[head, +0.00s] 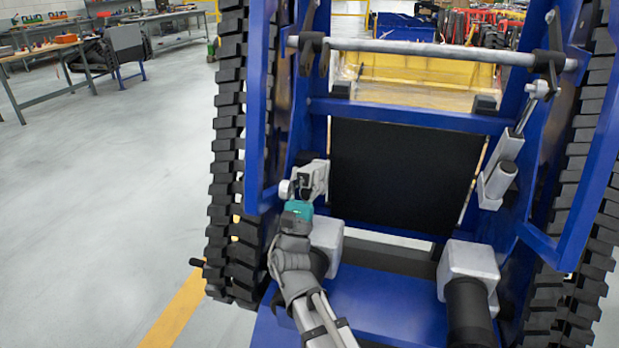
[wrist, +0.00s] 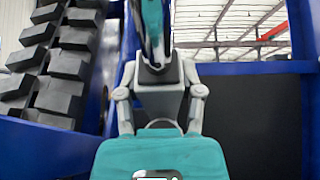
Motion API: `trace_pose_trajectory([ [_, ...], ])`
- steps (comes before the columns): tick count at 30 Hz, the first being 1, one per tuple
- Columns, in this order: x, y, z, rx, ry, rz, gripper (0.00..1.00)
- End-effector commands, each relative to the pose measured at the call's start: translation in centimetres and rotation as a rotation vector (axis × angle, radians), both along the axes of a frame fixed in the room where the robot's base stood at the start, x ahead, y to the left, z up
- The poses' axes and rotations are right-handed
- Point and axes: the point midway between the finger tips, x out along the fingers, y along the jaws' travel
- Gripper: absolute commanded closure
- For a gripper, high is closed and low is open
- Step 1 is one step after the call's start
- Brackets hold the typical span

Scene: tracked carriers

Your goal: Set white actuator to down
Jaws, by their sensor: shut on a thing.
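My gripper (head: 305,187) is at the left inner side of the blue carrier frame, low beside the black panel. It is shut on a small pale part there, which looks like the left white actuator; the jaws hide much of it. In the wrist view my gripper (wrist: 157,72) has its grey fingers drawn in around the foot of an upright teal and dark piece (wrist: 152,30).
The black panel (head: 400,175) fills the middle of the blue frame (head: 375,300). Black tracks (head: 228,150) flank it on both sides. Two white blocks with black cylinders, one at the right (head: 468,268), stand in front. Open floor (head: 110,190) lies left.

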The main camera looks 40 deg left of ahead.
Motion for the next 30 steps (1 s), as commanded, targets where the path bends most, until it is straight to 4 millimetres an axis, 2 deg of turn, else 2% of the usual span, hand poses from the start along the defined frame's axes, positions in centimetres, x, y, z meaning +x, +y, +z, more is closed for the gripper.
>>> trace_pose_trajectory([
  [12, -0.78, 0.35, 0.00, 0.001, -0.008, 0.009, 1.00],
  [13, -0.80, 0.36, -0.01, 0.001, -0.008, 0.009, 0.50],
  [18, -0.88, 0.41, -0.02, 0.001, -0.007, 0.011, 0.18],
  [30, -0.90, 0.43, -0.04, 0.004, -0.004, 0.013, 0.17],
])
